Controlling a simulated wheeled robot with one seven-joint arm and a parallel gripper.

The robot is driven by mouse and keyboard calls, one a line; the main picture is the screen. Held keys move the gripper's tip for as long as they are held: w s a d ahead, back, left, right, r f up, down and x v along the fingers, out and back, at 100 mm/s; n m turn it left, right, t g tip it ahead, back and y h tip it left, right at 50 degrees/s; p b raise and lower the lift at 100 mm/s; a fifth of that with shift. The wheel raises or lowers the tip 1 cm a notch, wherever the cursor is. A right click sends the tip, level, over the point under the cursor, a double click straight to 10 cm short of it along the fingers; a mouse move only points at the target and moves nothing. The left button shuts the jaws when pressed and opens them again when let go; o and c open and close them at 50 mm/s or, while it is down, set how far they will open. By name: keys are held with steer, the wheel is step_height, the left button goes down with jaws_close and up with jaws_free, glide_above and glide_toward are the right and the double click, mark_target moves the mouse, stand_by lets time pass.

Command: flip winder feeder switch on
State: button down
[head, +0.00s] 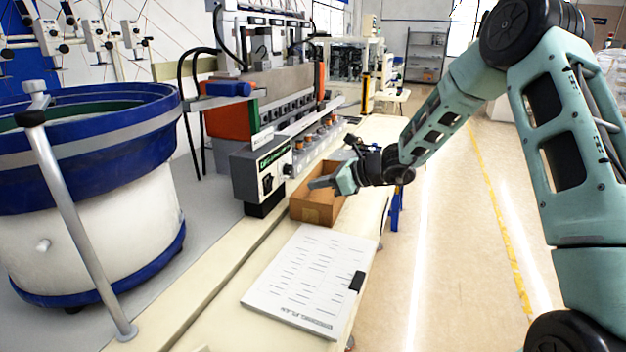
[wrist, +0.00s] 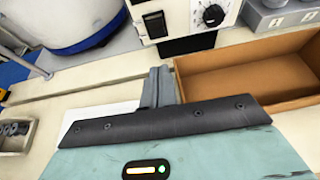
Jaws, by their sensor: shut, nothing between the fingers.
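The feeder's control box (head: 262,172) is grey with a white front panel and a green label, beside the workbench's machine. A black switch (head: 267,184) sits on its front panel. In the wrist view the black rocker switch (wrist: 154,25) is at the top, left of a round black dial (wrist: 213,15); I cannot tell its position. My gripper (head: 314,184) is shut and empty, to the right of the box and apart from it, over the cardboard box. In the wrist view the closed fingers (wrist: 158,86) point up toward the panel, below the switch.
An open cardboard box (head: 318,214) stands under my gripper. A white printed board (head: 310,280) lies on the bench in front. A large blue and white bowl feeder (head: 90,230) stands at left, with a grey metal post (head: 75,220) before it. The floor at right is clear.

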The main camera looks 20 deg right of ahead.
mark_target(271, 180)
steer(key=shift+w+a+f+p, duration=0.25)
steer(key=shift+w+a+p, duration=0.5)
steer(key=shift+w+a, duration=0.5)
steer(key=shift+w+a+f+p, duration=0.25)
steer(key=shift+w+a+p, duration=0.55)
steer(key=shift+w+a, duration=0.45)
steer(key=shift+w+a+f+p, duration=0.25)
steer(key=shift+w+a+p, duration=0.5)
steer(key=shift+w+a, duration=0.5)
steer(key=shift+w+a+r+g+h+p, duration=0.3)
steer(key=shift+a+r+p, duration=0.15)
steer(key=shift+p, duration=0.5)
steer(key=shift+s+d+f, duration=0.1)
steer(key=shift+d+f, duration=0.1)
steer(key=shift+f, duration=0.05)
steer(key=shift+r, duration=0.1)
